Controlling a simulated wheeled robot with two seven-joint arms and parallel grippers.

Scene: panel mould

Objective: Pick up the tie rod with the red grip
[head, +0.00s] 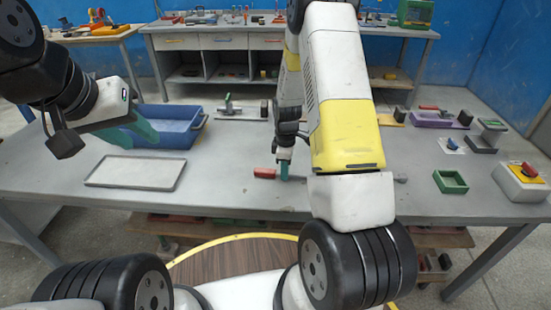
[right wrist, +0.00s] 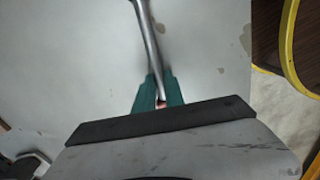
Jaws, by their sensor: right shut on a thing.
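The tie rod's red grip (head: 264,173) shows in the head view on the grey table, just left of my right gripper (head: 284,172). In the right wrist view the rod's grey metal shaft (right wrist: 148,38) runs up and away from between the teal fingers. My right gripper (right wrist: 158,92) is shut on the tie rod close to its grip, with only a speck of red showing between the fingers. My right arm hides part of the rod in the head view. My left gripper (head: 138,133) is open and empty, over the left of the table near the blue bin.
A blue bin (head: 165,138) and a flat grey tray (head: 135,183) are on the left of the table (head: 235,190). Bare table surrounds the red grip.

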